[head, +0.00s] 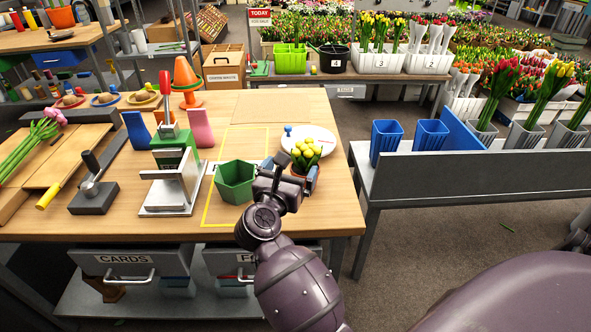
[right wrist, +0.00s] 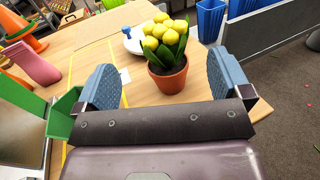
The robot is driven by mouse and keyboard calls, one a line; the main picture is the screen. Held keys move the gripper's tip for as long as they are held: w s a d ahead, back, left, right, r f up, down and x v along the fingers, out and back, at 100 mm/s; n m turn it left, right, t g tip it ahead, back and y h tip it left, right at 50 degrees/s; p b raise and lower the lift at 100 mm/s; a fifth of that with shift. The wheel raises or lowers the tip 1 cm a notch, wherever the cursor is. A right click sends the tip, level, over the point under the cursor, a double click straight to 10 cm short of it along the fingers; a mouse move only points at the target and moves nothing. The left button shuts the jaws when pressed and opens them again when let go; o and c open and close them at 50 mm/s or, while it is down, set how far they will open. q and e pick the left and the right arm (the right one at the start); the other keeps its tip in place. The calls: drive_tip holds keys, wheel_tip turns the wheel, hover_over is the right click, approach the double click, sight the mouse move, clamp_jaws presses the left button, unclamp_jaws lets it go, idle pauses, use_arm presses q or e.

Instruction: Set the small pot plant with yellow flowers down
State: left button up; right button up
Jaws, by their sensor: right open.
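The small pot plant (head: 305,158) has yellow flowers, green leaves and a terracotta pot. It stands upright at the right part of the wooden table, in front of a white plate. It also shows in the right wrist view (right wrist: 168,76), beyond and between the fingers. My right gripper (head: 290,182) is at the plant, and partly hides its pot in the head view. In the right wrist view the two blue-grey fingers of the gripper (right wrist: 168,88) are spread wide, with a gap on both sides of the pot. My left gripper is not in view.
A green hexagonal pot (head: 236,181) stands just left of my right gripper, within a yellow outline (head: 212,222) on the table. The white plate (head: 325,141) with a blue knobbed item lies behind the plant. A metal stand (head: 172,190) is further left. The table's right edge is close.

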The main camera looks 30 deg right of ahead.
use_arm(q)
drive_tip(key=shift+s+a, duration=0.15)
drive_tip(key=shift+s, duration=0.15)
use_arm(e)
drive_tip(key=s+a+f+m+y, duration=0.3)
drive_tip(key=s+f+m+y, duration=1.1)
drive_tip(key=s+f+m, duration=0.9)
drive_tip(key=s+m, duration=0.1)
drive_tip(key=s, duration=0.1)
drive_tip(key=shift+s+f+y, duration=0.2)
drive_tip(key=shift+s+y, duration=0.1)
drive_tip(key=shift+s, duration=0.1)
